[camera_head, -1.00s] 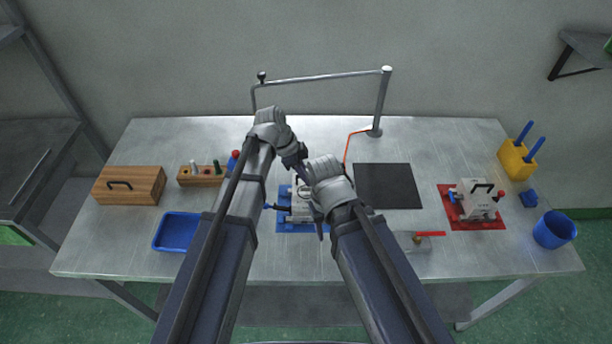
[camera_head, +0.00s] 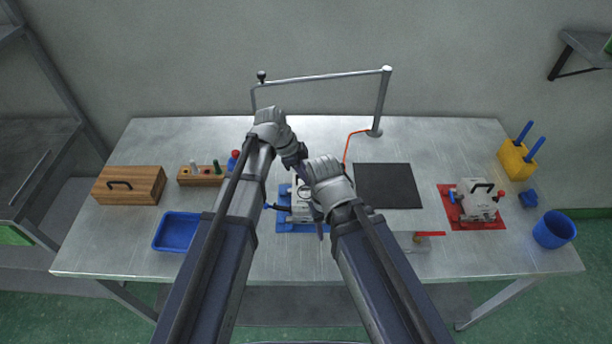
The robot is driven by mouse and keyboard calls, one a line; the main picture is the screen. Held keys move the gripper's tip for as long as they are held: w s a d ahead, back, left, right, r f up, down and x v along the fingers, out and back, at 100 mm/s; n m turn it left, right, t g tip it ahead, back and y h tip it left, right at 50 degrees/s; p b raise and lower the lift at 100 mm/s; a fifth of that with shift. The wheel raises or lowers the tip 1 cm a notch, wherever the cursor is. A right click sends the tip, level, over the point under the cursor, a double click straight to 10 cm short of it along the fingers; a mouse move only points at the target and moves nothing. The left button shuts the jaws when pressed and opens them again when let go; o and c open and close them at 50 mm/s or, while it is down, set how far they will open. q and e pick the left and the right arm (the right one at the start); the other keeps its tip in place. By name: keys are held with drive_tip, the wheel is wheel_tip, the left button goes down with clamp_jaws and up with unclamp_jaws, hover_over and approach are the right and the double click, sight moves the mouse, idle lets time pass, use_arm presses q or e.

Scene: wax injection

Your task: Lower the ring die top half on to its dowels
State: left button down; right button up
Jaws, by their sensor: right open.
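The ring die (camera_head: 301,207), pale grey, is on the blue mat (camera_head: 288,227) at the middle of the bench. My arms and grippers cover much of it, so I cannot tell its two halves apart or see the dowels. My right gripper (camera_head: 319,214) is open at the right side of the die, its fingers pointing down and partly hidden by its own wrist. My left gripper (camera_head: 301,172) is at the back of the die. Its fingers are mostly hidden, and I cannot tell whether it holds anything.
A second pale die (camera_head: 478,201) stands on a red mat (camera_head: 455,217) at right. A black pad (camera_head: 388,186) lies behind my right arm. A blue tray (camera_head: 177,231), wooden box (camera_head: 129,186) and tool rack (camera_head: 200,178) are at left. A blue cup (camera_head: 554,229) stands far right.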

use_arm(q)
drive_tip(key=shift+f+b, duration=1.2)
use_arm(e)
drive_tip(key=shift+f, duration=1.25)
use_arm(q)
drive_tip(key=c, duration=0.8)
unclamp_jaws()
drive_tip(key=shift+c, duration=0.2)
drive_tip(key=shift+r, duration=0.15)
use_arm(e)
drive_tip(key=shift+r, duration=0.15)
use_arm(q)
drive_tip(key=p+v, duration=0.7)
drive_tip(key=shift+a+r, duration=0.2)
drive_tip(key=shift+r, duration=0.1)
use_arm(e)
wheel_tip(320, 180, up, 7)
use_arm(q)
drive_tip(key=shift+s+f, duration=0.1)
drive_tip(key=s+a+f+n+y, duration=0.1)
drive_tip(key=s+n+y, duration=0.2)
drive_tip(key=s+n, duration=0.4)
drive_tip(key=s+a+f+n+y+b, duration=0.1)
drive_tip(key=s+a+f+n+y, duration=0.1)
drive_tip(key=s+n, duration=0.5)
drive_tip(key=shift+s+y, duration=0.4)
drive_tip(key=shift+s, duration=0.8)
use_arm(e)
drive_tip(key=shift+f, duration=0.8)
